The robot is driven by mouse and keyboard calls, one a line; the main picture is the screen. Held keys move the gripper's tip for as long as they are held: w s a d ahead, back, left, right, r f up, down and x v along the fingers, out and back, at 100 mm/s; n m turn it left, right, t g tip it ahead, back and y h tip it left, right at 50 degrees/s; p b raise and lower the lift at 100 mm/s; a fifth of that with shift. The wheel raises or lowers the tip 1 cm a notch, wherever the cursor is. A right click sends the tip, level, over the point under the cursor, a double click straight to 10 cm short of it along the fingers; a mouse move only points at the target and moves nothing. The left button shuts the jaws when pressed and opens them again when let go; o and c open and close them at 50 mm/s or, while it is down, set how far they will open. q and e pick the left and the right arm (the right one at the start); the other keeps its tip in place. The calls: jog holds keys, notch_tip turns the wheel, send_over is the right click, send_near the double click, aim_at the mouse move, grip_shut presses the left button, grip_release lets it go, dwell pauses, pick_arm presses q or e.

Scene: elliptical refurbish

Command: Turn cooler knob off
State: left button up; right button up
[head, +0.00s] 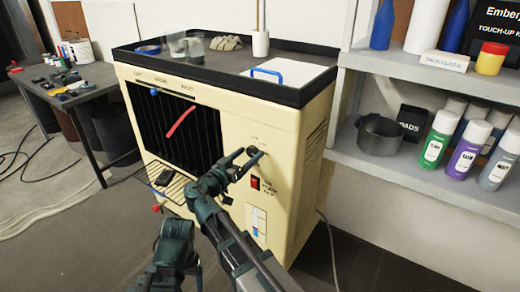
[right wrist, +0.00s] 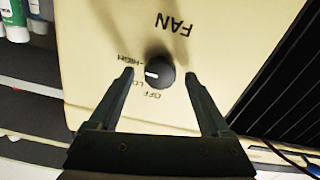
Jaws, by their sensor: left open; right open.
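The cooler (head: 290,125) is a cream cabinet with a dark front grille. Its round black fan knob (right wrist: 160,70) shows upside down in the right wrist view, with the words FAN, HIGH, LO and OFF around it. The knob's white mark points to the picture's left, between HIGH and LO, away from OFF. My right gripper (head: 256,160) is at the cooler's upper right front. In the right wrist view its open fingers (right wrist: 159,74) are on either side of the knob, with gaps showing. My left gripper (head: 176,240) is low in front of the cooler, its fingers hard to make out.
A red ribbon (head: 181,121) hangs at the grille. A red switch (head: 255,183) sits below the knob area. A dark tray top (head: 225,62) holds cups and blue tape. Shelves (head: 410,170) with spray cans stand right; a cluttered table (head: 62,88) stands left.

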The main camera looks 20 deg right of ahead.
jog(key=shift+w+d, duration=0.2)
jog(key=shift+d, duration=0.05)
pick_arm(q)
jog(key=shift+d, duration=0.25)
pick_arm(e)
grip_shut()
